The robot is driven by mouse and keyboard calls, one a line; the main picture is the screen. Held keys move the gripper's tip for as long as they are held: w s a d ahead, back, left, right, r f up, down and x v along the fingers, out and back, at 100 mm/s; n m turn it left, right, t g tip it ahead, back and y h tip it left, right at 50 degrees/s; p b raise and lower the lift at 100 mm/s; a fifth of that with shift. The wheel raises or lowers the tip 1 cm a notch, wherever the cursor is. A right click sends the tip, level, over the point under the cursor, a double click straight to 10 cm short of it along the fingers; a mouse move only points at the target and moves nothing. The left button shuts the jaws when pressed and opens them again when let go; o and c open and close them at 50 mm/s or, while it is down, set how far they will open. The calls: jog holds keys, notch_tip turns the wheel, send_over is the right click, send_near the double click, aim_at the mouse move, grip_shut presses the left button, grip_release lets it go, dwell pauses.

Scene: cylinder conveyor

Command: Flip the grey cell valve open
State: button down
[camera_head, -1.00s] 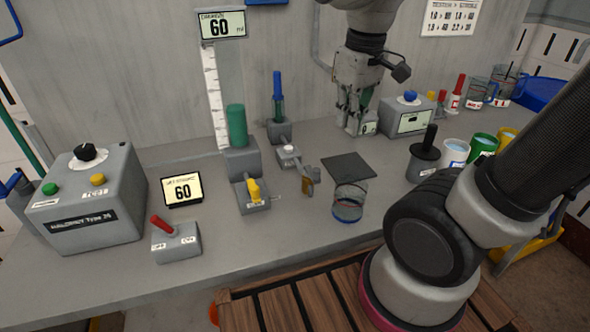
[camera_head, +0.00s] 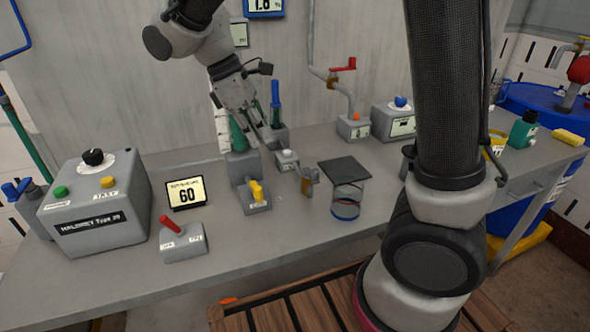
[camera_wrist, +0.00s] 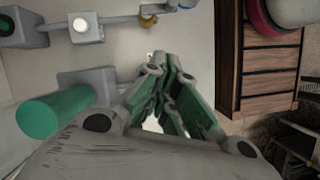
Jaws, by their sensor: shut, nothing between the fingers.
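My gripper (camera_head: 258,132) is shut and empty, pointing down in front of the wall by the green cylinder (camera_head: 237,137). In the wrist view its fingers (camera_wrist: 168,62) meet beside that cylinder (camera_wrist: 50,108). A grey block (camera_head: 286,160) with a white button connects to a small brass valve with a grey handle (camera_head: 309,178), to the lower right of my gripper. The valve also shows at the top of the wrist view (camera_wrist: 148,14). I cannot tell for certain which is the grey cell valve.
A glass beaker (camera_head: 346,202) stands in front of a dark square plate (camera_head: 344,169). A red-handled valve (camera_head: 343,68) sits on a wall pipe. A red-lever box (camera_head: 183,238), a "60" display (camera_head: 186,192) and a control box (camera_head: 95,205) stand left. The front middle bench is clear.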

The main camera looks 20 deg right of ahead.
jog(key=s+d+f, duration=0.2)
jog(key=d+f, duration=0.5)
jog(key=f, duration=0.2)
jog(key=shift+s+d+f, duration=0.15)
jog(key=shift+s, duration=0.25)
jog(key=shift+d, duration=0.1)
